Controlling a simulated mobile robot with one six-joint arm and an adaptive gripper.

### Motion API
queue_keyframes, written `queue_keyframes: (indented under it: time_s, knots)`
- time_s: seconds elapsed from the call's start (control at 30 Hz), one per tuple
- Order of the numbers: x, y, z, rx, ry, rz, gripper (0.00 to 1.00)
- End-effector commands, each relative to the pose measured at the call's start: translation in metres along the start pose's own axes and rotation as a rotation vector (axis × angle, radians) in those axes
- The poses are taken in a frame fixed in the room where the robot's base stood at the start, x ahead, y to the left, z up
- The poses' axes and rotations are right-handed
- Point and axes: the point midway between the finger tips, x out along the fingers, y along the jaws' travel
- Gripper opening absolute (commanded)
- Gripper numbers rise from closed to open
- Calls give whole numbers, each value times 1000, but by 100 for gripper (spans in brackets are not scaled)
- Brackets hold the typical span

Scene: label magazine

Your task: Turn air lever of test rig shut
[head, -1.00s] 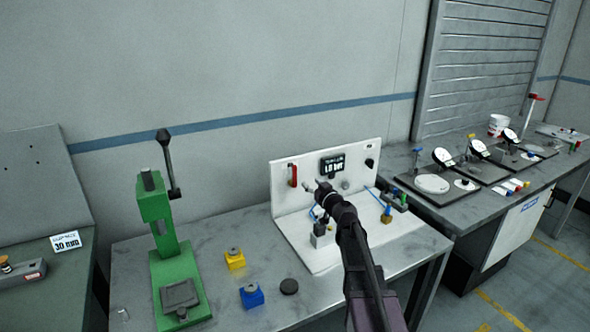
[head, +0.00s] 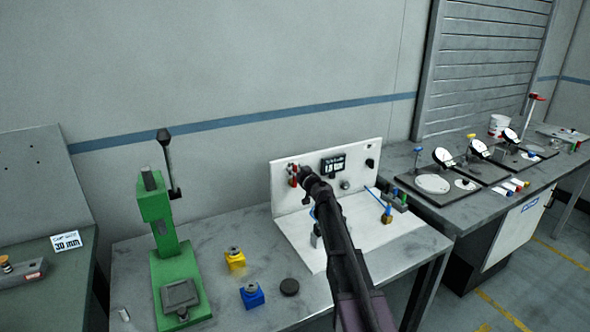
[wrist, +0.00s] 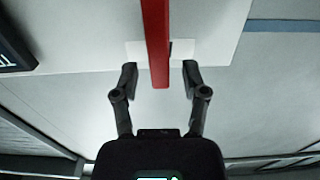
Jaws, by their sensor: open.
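The white test rig (head: 355,157) stands on the grey bench, with a back panel and a base plate. Its red air lever (head: 291,180) is at the upper left of the panel, partly hidden by my gripper (head: 297,177). In the wrist view the red lever (wrist: 157,45) runs down from the top edge and ends between the fingertips of my gripper (wrist: 160,75). The fingers are open, one on each side of the lever, with a gap on both sides. A dark display (head: 333,166) sits right of the lever; its edge also shows in the wrist view (wrist: 14,52).
A green press (head: 172,245) stands to the left on the bench. A yellow block (head: 235,260), a blue block (head: 252,296) and a dark round disc (head: 289,287) lie between it and the rig. A blue tube (head: 376,198) and a brass fitting (head: 387,216) are at the rig's right.

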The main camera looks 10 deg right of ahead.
Motion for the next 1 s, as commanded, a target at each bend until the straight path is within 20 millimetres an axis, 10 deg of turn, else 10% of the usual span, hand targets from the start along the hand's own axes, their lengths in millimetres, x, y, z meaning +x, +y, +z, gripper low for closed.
queue_keyframes:
  time_s: [0.43,0.63,1.0]
  knots:
    - [6,0,0,0,0,1,57]
    - [6,0,0,0,0,1,1]
    - [6,4,0,5,0,4,0]
